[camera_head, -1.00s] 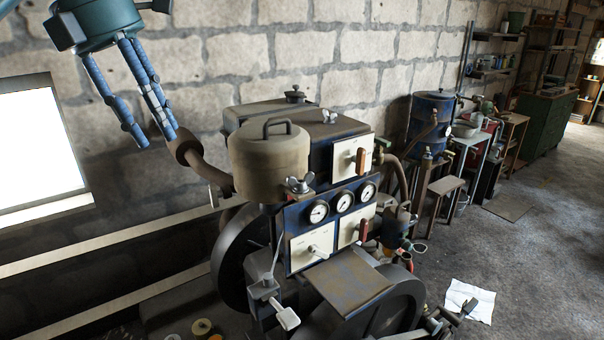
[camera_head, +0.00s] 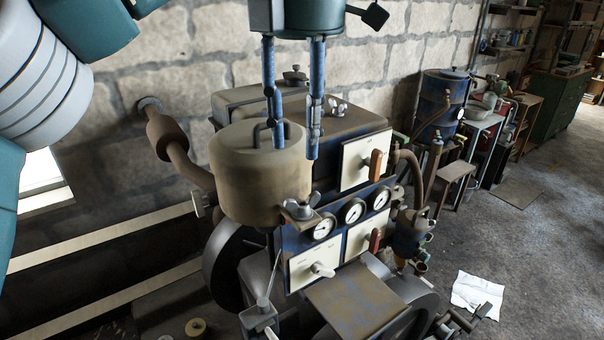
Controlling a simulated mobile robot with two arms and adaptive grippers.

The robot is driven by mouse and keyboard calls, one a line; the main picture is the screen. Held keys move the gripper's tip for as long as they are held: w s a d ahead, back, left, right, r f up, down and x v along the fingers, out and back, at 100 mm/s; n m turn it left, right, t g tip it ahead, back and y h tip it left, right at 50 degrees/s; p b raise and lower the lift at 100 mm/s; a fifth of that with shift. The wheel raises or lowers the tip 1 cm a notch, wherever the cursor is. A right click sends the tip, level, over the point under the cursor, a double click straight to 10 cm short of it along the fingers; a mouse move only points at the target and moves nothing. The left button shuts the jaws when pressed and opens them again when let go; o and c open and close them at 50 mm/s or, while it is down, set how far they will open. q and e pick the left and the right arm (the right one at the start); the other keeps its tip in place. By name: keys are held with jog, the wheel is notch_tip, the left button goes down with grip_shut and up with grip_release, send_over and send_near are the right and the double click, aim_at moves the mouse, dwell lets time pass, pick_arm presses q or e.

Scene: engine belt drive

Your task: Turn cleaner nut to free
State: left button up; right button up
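The air cleaner (camera_head: 258,182) is a tan-brown drum with a handle on its lid, at the left of the engine. A grey wing nut (camera_head: 302,208) sits on a bracket at its lower right front. Another wing nut (camera_head: 338,106) is on top of the engine box. Which one the task calls the cleaner nut is not marked. My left gripper (camera_head: 295,152) points down with its blue fingers apart and empty. Its fingertips overlap the cleaner's lid and right edge in the picture, above the front wing nut. It partly hides the handle. My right gripper is not in view.
The engine panel has several gauges (camera_head: 352,211) and a red-brown lever (camera_head: 375,166). A bent pipe (camera_head: 187,165) runs to the cleaner's left. A blue barrel (camera_head: 441,105) and a table stand right. The floor between is mostly open, with a white cloth (camera_head: 478,294).

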aim_at(302, 204)
pick_arm(q)
jog(key=f, duration=0.1)
jog(key=s+f, duration=0.2)
jog(key=f, duration=0.1)
jog(key=shift+s+d+f+b, duration=0.1)
jog(key=shift+s+b, duration=0.05)
jog(key=shift+b, duration=0.15)
jog(key=f, duration=0.3)
jog(key=shift+w+f, duration=0.1)
jog(key=shift+w, duration=0.1)
notch_tip(302, 204, down, 3)
jog(key=shift+w+r+p, duration=0.15)
jog(key=shift+p, duration=0.2)
jog(key=shift+c, duration=0.5)
grip_shut()
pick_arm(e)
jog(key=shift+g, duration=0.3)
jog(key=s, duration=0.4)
